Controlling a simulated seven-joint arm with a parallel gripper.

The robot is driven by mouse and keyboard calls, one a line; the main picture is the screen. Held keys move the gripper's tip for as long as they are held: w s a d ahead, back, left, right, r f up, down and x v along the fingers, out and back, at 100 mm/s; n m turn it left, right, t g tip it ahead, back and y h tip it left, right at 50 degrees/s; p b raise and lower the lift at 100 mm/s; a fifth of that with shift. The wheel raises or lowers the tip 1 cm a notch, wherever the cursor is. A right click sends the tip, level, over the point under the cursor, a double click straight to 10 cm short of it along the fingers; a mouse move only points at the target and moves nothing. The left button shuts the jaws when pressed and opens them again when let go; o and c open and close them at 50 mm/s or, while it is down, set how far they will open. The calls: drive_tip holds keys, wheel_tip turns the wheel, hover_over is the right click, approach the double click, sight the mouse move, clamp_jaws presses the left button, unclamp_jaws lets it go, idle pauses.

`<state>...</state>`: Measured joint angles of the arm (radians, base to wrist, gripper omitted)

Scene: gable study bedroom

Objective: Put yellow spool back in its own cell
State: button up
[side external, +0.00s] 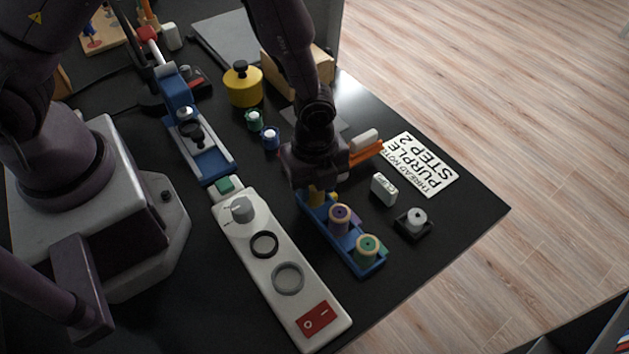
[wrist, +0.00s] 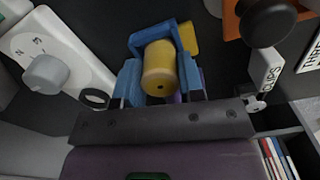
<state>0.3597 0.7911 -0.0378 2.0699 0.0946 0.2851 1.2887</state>
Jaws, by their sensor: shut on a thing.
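The yellow spool (wrist: 159,68) is between the two fingers of my gripper (wrist: 160,84) in the wrist view, its round end facing the camera. In the side view my gripper (side external: 318,184) is over the far end of the blue spool rack (side external: 346,240), and the spool is mostly hidden there. The rack also shows around the spool in the wrist view (wrist: 144,40), with a yellow tab (wrist: 188,38) beside that end. I cannot tell whether the spool touches the cell floor. A purple spool (side external: 340,216) and a green spool (side external: 367,248) stand upright in the other cells.
A white control panel (side external: 278,262) with a knob lies left of the rack. A white clips box (side external: 384,188), a small black tray (side external: 413,224) and a note card (side external: 420,164) lie to the right. Green (side external: 255,121) and blue (side external: 271,138) small items stand behind.

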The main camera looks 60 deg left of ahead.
drive_tip(key=shift+f, duration=0.15)
drive_tip(key=o, duration=0.9)
drive_tip(key=s+a+r+n+t, duration=0.1)
drive_tip(key=a+r+n, duration=0.3)
drive_tip(key=r, duration=0.8)
drive_tip(key=s+a+r+n+t, duration=0.25)
drive_tip(key=r+n, duration=0.25)
drive_tip(key=r, duration=0.8)
drive_tip(key=s+a+r+n+t, duration=0.2)
drive_tip(key=s+a+r+n, duration=0.4)
drive_tip(key=n, duration=0.5)
drive_tip(key=shift+s+a+r, duration=0.3)
drive_tip(key=shift+s+r, duration=0.4)
drive_tip(key=shift+s, duration=0.5)
